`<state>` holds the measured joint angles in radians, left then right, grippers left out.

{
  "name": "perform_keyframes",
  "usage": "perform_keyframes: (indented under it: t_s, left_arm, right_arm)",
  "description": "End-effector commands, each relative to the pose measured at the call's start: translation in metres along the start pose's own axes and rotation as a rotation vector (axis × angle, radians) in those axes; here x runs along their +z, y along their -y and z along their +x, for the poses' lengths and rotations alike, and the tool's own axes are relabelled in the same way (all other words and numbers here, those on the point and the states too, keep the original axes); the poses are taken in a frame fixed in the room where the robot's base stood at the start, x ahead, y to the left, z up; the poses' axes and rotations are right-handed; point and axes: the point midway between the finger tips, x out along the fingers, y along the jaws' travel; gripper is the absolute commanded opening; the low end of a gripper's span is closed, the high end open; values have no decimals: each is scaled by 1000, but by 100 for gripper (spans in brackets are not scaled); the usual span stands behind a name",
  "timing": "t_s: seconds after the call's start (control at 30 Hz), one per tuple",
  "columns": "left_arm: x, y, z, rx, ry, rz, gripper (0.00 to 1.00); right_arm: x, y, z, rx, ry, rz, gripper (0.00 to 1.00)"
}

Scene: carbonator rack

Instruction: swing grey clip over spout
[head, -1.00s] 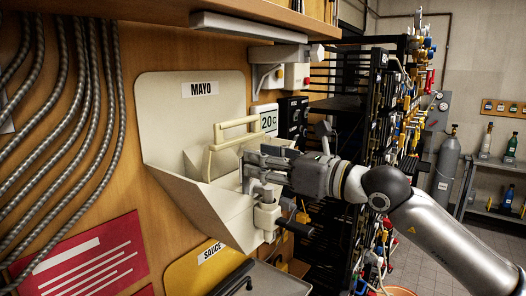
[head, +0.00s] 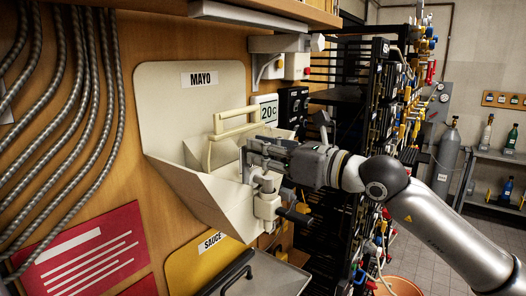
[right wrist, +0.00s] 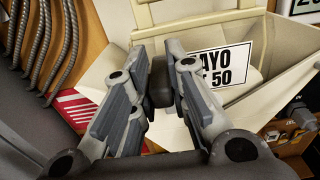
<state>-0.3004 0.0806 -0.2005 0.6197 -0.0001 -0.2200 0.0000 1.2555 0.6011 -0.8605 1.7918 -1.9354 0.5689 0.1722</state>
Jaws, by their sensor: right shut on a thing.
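The cream MAYO dispenser (head: 205,205) is fixed to the wooden wall, with a cream spout block (head: 267,207) at its front right. My right gripper (head: 254,152) is in front of the bin, just above the spout. It is shut on a dark grey piece (right wrist: 160,82), seen between the fingers in the right wrist view, which appears to be the grey clip. Much of that piece is hidden by the fingers. A narrow grey upright part (head: 245,166) shows below the fingertips in the head view. My left gripper is not in view.
A yellow SAUCE bin (head: 190,262) with a grey lid (head: 268,278) sits below. A black rack (head: 335,190) with coloured fittings stands behind my right arm. A shelf bracket (head: 268,60) overhangs above. Grey hoses (head: 85,120) run down the left wall.

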Motion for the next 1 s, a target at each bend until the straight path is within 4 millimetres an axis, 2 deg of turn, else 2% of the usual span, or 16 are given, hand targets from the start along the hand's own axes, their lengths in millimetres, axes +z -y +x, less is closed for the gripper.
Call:
perform_keyframes:
  t_s: [0.27, 0.6, 1.0]
  left_arm:
    - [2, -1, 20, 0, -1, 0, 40]
    - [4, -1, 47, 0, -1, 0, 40]
    - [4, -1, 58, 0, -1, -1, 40]
  right_arm:
    - [-4, 8, 0, 0, 2, 102, 0]
    - [-7, 26, 1, 0, 3, 354, 0]
    - [-12, 41, 0, -1, 3, 568, 0]
